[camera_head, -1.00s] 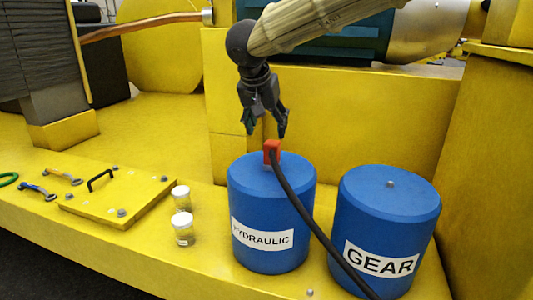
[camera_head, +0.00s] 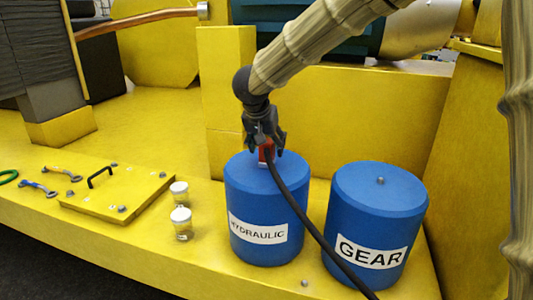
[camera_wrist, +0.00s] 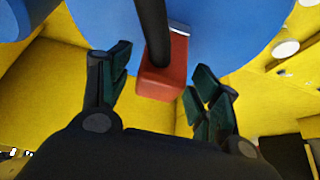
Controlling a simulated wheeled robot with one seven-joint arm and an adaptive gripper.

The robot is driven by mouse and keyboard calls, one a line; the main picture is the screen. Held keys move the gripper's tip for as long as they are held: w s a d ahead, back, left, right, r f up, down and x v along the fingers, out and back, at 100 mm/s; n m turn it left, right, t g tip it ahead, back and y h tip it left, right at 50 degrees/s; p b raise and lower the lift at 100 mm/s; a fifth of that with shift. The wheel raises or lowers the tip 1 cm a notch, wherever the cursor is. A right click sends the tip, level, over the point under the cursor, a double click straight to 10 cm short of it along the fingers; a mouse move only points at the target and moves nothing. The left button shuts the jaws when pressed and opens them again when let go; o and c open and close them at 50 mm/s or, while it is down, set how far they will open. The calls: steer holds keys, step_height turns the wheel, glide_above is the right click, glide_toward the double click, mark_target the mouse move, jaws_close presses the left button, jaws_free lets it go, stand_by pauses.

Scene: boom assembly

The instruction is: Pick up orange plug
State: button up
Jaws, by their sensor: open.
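The orange plug (camera_head: 265,152) stands on top of the blue drum labelled HYDRAULIC (camera_head: 262,195), with a black hose (camera_head: 302,212) running from it down to the right. In the wrist view the plug (camera_wrist: 163,70) is a red-orange block with the hose crossing in front of it. My gripper (camera_head: 266,150) is just above the drum top, with its fingers around the plug's upper part. In the wrist view my gripper (camera_wrist: 160,80) is open, one finger on each side of the plug, with gaps between them.
A blue drum labelled GEAR (camera_head: 377,215) stands to the right. Two small jars (camera_head: 181,222) stand left of the HYDRAULIC drum. A yellow plate with a black handle (camera_head: 118,192) and wrenches (camera_head: 38,188) lie further left. A yellow wall (camera_head: 370,115) rises behind the drums.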

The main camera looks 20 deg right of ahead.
steer(key=shift+s+r, duration=0.15)
steer(key=shift+s, duration=0.1)
steer(key=shift+c, duration=1.2)
steer(key=shift+w, duration=0.15)
steer(key=c, duration=1)
jaws_close()
steer(key=shift+r, duration=0.1)
